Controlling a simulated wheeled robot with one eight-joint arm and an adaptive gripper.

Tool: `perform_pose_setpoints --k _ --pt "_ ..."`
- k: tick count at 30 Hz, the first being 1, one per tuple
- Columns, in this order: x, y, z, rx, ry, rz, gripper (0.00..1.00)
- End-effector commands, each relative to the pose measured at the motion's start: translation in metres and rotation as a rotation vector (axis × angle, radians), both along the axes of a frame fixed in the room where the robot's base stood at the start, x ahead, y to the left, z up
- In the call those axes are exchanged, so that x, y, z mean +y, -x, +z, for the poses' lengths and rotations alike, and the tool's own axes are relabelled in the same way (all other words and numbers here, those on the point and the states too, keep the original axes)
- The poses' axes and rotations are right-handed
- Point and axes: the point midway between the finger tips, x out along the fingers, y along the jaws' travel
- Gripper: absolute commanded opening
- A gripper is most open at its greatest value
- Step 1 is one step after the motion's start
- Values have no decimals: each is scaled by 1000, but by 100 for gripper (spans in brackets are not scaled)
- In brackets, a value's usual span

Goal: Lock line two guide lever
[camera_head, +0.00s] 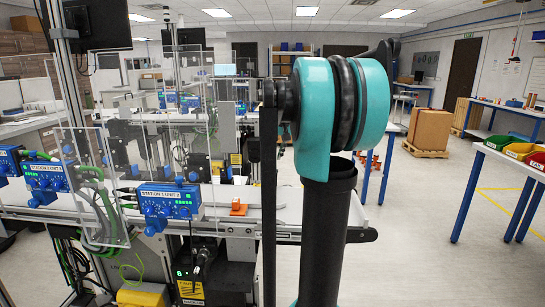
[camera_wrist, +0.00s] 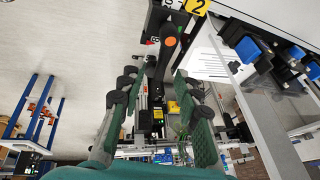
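In the wrist view, my gripper (camera_wrist: 165,76) has its two green-padded fingers spread apart. A dark lever with an orange part (camera_wrist: 169,42) shows ahead, around the gap between the fingertips. I cannot tell whether either finger touches it. A yellow label with the number 2 (camera_wrist: 197,6) sits at the top, close to the lever. In the head view, my teal and black arm stands in front of the conveyor and my gripper is hidden.
A blue Station 1 Unit 2 box (camera_head: 168,203) and clear panels (camera_head: 96,190) stand at left. A blue-legged table with bins (camera_head: 524,151) is at right. A carton (camera_head: 430,129) rests on a pallet. The right floor is mostly clear.

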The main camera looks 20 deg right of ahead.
Motion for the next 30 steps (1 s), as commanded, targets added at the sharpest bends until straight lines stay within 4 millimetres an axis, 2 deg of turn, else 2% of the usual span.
perform_pose_setpoints --k 6,15,23,30 --pt "1 -7 -16 0 0 0 33" --pt "1 -8 -17 0 0 0 33" --pt "1 -8 -17 0 0 0 2" --pt "1 -8 -17 0 0 -1 0"
